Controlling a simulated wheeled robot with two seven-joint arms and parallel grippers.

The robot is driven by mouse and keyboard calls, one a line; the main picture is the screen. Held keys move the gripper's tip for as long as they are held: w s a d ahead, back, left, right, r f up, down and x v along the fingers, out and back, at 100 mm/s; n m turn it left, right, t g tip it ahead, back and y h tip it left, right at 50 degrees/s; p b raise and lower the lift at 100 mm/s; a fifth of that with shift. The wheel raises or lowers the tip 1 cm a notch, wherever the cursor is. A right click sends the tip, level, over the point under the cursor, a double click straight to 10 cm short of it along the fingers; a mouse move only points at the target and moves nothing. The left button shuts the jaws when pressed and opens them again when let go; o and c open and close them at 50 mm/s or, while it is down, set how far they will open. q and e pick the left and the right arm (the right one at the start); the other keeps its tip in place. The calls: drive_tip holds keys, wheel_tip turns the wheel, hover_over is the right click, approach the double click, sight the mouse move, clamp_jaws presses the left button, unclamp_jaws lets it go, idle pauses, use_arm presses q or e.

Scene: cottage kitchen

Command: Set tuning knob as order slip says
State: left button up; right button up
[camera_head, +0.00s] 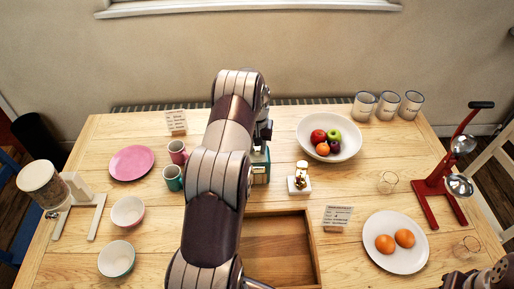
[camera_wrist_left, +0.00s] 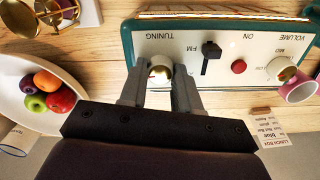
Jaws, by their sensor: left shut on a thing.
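The radio (camera_wrist_left: 225,25) is teal with a cream front panel and appears upside down in the left wrist view. In the head view only part of the radio (camera_head: 261,170) shows beside my arm. In the head view my left arm hides most of that gripper. A printed slip (camera_head: 337,216) stands at centre right, its text too small to read. My right arm shows only at the bottom right corner; its jaws are unclear.
Another card (camera_head: 176,122), headed LUNCH BOX in the wrist view (camera_wrist_left: 270,129), stands near the pink mug (camera_head: 177,151). The fruit bowl (camera_head: 342,150) and a small brass-and-white object (camera_head: 299,180) are right of the radio. A wooden tray (camera_head: 314,255) lies in front.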

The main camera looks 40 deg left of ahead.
use_arm(q)
drive_tip(key=m+b, duration=0.1)
drive_tip(key=m, duration=1.1)
drive_tip(key=shift+m+b, duration=0.3)
drive_tip(key=shift+b, duration=0.05)
drive_tip(key=m, duration=0.6)
drive_tip(key=shift+m, duration=0.3)
drive_tip(key=m, duration=0.6)
drive_tip(key=shift+m, duration=0.3)
drive_tip(key=o, duration=1.1)
drive_tip(key=shift+b, duration=0.3)
drive_tip(key=shift+r, duration=0.1)
